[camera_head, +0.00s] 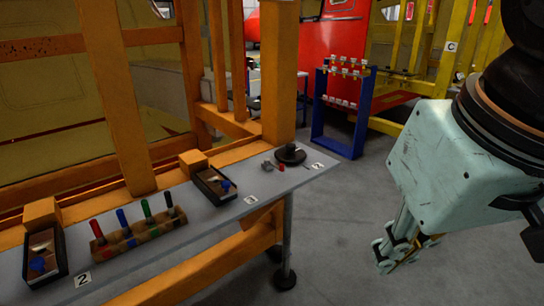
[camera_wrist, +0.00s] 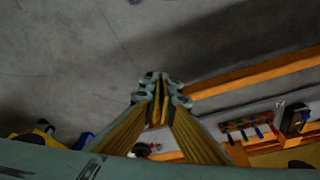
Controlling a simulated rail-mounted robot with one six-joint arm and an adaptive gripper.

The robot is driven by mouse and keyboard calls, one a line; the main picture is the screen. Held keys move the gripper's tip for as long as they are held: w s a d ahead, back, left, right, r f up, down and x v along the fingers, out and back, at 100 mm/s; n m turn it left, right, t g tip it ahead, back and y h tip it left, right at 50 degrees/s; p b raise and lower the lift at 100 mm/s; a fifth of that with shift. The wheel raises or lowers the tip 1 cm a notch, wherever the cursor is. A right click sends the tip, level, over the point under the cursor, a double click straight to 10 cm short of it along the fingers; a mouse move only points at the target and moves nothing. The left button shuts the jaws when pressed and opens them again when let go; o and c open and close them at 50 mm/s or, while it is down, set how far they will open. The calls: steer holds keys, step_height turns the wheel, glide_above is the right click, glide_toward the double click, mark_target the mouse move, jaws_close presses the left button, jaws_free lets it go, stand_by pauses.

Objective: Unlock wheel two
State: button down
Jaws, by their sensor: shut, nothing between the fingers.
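A black round handwheel (camera_head: 290,154) with a small raised knob lies flat at the right end of the grey shelf (camera_head: 225,215). A small white label (camera_head: 318,165) sits beside it; it seems to read 2. A small grey fitting (camera_head: 267,164) and a red button (camera_head: 281,168) are just left of the wheel. My gripper (camera_head: 384,262) hangs over the floor, right of the shelf and well apart from the wheel. Its fingers are together and empty; the wrist view (camera_wrist: 160,100) shows them closed. A dark round thing (camera_wrist: 142,149), perhaps the wheel, is partly hidden behind the gripper there.
The shelf also holds a wooden block (camera_head: 140,232) with several coloured handles and two black boxes (camera_head: 214,185) (camera_head: 45,252) with blue knobs. Orange frame posts (camera_head: 278,70) rise behind it. A blue rack (camera_head: 338,110) stands farther back. The floor (camera_head: 330,215) between shelf and gripper is clear.

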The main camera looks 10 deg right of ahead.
steer(key=w+a+f+g+y+p, duration=0.1)
steer(key=w+y+p, duration=0.15)
steer(key=w, duration=1.05)
steer(key=w+a+m+g+y+p, duration=0.15)
steer(key=w+y, duration=0.25)
steer(key=w, duration=0.9)
steer(key=w+a+f+g+y+p, duration=0.1)
steer(key=w+a+g+y+p, duration=0.15)
steer(key=w, duration=1.05)
steer(key=w+d+f+t+y+p, duration=0.1)
steer(key=w+d+f+y, duration=0.1)
steer(key=w+d+f, duration=0.35)
steer(key=w+d+f+t+y, duration=0.2)
steer(key=w+f+y, duration=0.1)
steer(key=w, duration=0.6)
steer(key=w+d+f+m+t+y+p, duration=0.2)
steer(key=w+d+f+t, duration=0.3)
steer(key=w+d+f, duration=0.5)
steer(key=shift+d+f+m, duration=0.45)
steer(key=shift+d+f, duration=0.55)
steer(key=shift+f, duration=1)
steer(key=shift+w+a, duration=0.1)
steer(key=shift+a, duration=0.05)
